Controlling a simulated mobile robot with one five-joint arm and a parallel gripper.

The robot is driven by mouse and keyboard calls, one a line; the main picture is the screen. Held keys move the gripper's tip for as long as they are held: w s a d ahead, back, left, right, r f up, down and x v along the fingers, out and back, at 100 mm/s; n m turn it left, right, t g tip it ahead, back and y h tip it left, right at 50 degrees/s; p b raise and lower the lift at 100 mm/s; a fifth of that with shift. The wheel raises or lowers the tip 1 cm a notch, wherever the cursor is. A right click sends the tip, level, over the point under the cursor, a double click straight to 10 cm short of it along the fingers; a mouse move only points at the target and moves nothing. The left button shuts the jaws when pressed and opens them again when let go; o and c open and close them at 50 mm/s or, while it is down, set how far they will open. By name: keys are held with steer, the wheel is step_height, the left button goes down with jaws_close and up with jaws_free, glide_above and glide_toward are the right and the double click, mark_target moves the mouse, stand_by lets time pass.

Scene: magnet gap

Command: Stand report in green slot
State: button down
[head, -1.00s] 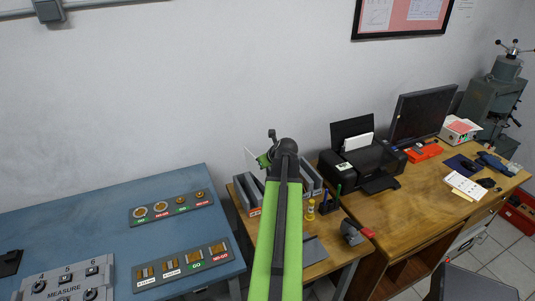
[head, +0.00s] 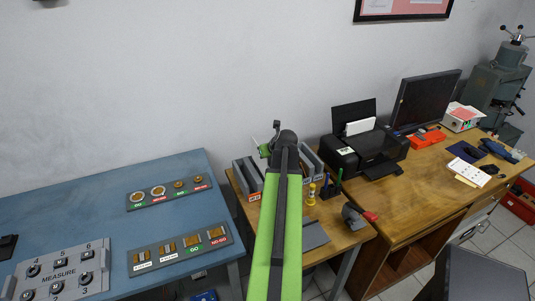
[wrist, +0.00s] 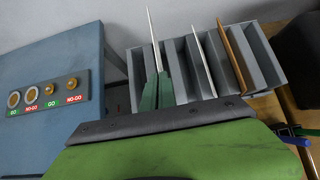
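My gripper (wrist: 157,90) has green fingers closed on the lower end of a thin white report (wrist: 153,42), seen nearly edge-on and upright in the wrist view. In the head view my gripper (head: 266,150) is above the left part of a grey slotted rack (head: 246,177). The rack (wrist: 262,52) also shows in the wrist view, behind and right of the fingers. One slot holds a white sheet (wrist: 203,66) and another a brown board (wrist: 234,58). A red-orange label shows on the rack's front left; I cannot make out a green one. My arm hides the rack's middle.
A blue bench (head: 90,205) with gauge plates (head: 180,250) stands at the left. A black printer (head: 365,155) stands on the desk further right.

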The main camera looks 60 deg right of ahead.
step_height(320, 180, down, 7)
steer(key=b, duration=0.5)
steer(key=shift+r+b, duration=0.2)
steer(key=shift+b, duration=0.15)
steer(key=shift+r, duration=0.1)
steer(key=c, duration=1.6)
jaws_free()
